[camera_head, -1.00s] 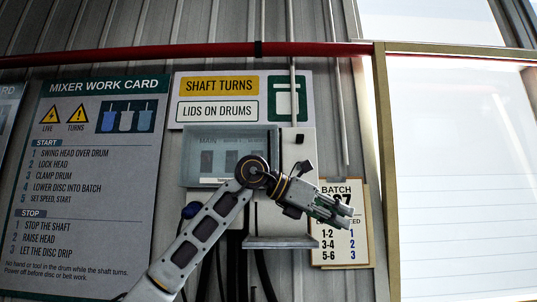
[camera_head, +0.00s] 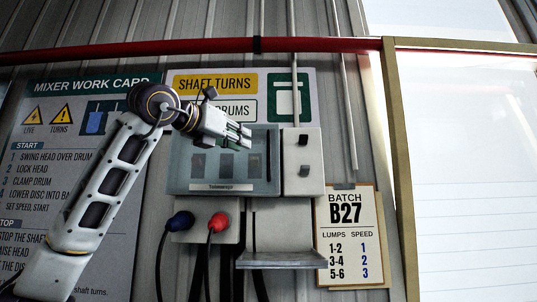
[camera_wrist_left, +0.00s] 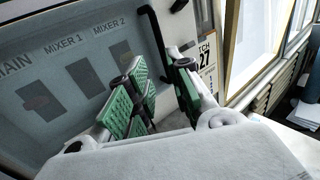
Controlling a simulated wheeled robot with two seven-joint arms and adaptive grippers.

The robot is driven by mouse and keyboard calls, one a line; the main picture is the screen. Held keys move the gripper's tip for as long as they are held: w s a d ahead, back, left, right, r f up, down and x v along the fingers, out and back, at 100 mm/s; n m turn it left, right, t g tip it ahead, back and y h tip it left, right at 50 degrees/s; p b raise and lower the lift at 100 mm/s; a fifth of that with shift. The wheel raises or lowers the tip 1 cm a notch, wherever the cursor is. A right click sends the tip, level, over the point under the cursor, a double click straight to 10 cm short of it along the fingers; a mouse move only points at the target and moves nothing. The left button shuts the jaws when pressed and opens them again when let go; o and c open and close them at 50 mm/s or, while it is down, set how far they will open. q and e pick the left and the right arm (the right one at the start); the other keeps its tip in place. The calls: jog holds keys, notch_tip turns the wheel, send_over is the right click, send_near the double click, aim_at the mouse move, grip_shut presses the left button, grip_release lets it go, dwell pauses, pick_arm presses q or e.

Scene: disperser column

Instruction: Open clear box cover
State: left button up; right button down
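The clear box cover (camera_head: 190,178) is a see-through bluish panel on the wall box, and it looks shut. Behind it are dark switches, labelled MAIN, MIXER 1 and MIXER 2 in the left wrist view (camera_wrist_left: 60,60). A black bar handle (camera_wrist_left: 155,38) stands at the cover's right edge. My left gripper (camera_head: 246,137) is in front of the cover's upper right part. In the left wrist view its green-padded fingers (camera_wrist_left: 160,85) are apart, with the handle's lower end showing between them. I cannot tell whether they touch it. My right gripper is not in view.
A grey box with two black knobs (camera_head: 304,160) adjoins the cover on the right. Blue (camera_head: 180,221) and red (camera_head: 218,222) plugs sit below, beside a small grey shelf (camera_head: 282,259). The batch card (camera_head: 345,235) hangs at the right. A red pipe (camera_head: 320,45) runs above.

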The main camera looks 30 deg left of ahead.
aim_at(268, 150)
pick_arm(q)
jog(key=shift+s+d, duration=0.1)
